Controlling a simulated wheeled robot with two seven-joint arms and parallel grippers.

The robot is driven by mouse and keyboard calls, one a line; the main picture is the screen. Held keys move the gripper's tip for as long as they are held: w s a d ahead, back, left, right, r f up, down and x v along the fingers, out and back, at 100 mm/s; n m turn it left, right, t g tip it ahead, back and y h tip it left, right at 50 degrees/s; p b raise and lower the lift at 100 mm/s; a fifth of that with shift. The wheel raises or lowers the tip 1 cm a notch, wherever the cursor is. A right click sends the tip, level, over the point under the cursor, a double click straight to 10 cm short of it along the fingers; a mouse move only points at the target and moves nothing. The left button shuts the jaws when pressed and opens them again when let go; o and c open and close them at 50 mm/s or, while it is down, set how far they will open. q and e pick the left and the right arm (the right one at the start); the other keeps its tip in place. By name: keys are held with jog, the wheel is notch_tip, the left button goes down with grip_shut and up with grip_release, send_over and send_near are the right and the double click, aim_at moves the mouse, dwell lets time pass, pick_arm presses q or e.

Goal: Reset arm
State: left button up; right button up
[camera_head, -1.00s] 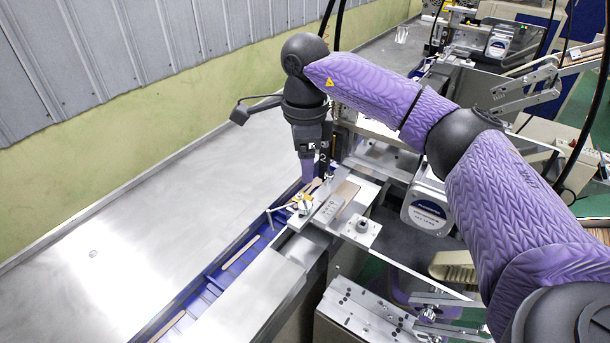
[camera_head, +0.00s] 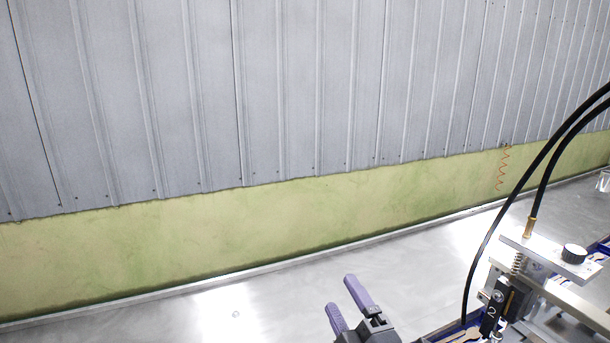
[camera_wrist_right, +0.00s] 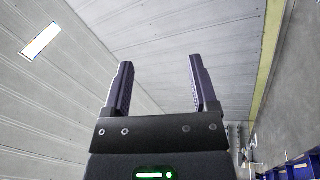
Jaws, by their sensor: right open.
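My right gripper (camera_head: 348,305) shows at the bottom of the head view, in front of the metal table. Its two purple fingers are apart and point up, with nothing between them. In the right wrist view the same gripper (camera_wrist_right: 160,85) is open and empty, with grey panelled surfaces behind it. The rest of the right arm is outside the head view. My left gripper is in neither view.
A machine head (camera_head: 510,290) with black hoses stands at the lower right. A blue conveyor channel (camera_head: 452,330) runs beside it. The shiny metal table (camera_head: 260,305) is bare, with a green and grey wall (camera_head: 250,235) behind it.

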jog(key=s+d+f+m+g+h, duration=0.2)
jog(key=s+f+m, duration=0.1)
jog(key=f+m, duration=0.1)
jog(key=s+d+f+m+g+h, duration=0.3)
jog(key=f+m, duration=0.1)
jog(key=f, duration=0.2)
jog(key=s+d+f+m+g+h, duration=0.3)
jog(key=f+m, duration=0.2)
jog(key=shift+d, duration=0.1)
jog(key=s+f+m+g, duration=0.2)
jog(key=s+f+g, duration=0.15)
jog(key=s, duration=0.35)
jog(key=s+f+m+g, duration=0.2)
jog(key=s+f+g, duration=0.1)
jog(key=s+g, duration=0.3)
notch_tip(320, 180, down, 20)
jog(key=s+b, duration=0.3)
pick_arm(q)
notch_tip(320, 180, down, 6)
jog(key=b, duration=0.3)
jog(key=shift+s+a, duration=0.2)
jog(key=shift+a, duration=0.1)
pick_arm(e)
jog(key=s+d+f+g, duration=0.1)
jog(key=s+d+f, duration=0.3)
jog(key=s+f, duration=0.9)
jog(key=shift+s+f+n, duration=0.3)
jog(key=shift+s+f, duration=0.1)
jog(key=shift+f, duration=0.55)
